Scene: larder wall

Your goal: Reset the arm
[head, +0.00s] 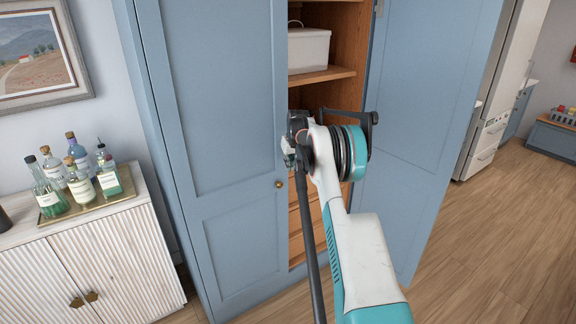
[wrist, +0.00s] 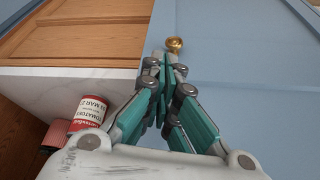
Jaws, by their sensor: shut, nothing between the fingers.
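My arm (head: 360,250) reaches up and forward to the blue larder cupboard in the head view. My gripper (wrist: 160,68) is shut and empty in the wrist view, its fingertips together. The tips appear just beside the brass knob (wrist: 174,44) of a blue door; I cannot tell whether they touch it. In the head view the fingers are mostly hidden by my wrist. The left cupboard door (head: 215,100) looks closed, and its knob (head: 278,184) shows below my wrist. The right door (head: 425,110) stands open.
A white lidded box (head: 309,50) sits on an upper shelf, with wooden drawers below. Red-labelled cans (wrist: 88,112) show at left in the wrist view. Bottles on a brass tray (head: 118,203) stand on a white cabinet (head: 85,262). Wooden floor (head: 490,235) is clear at right.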

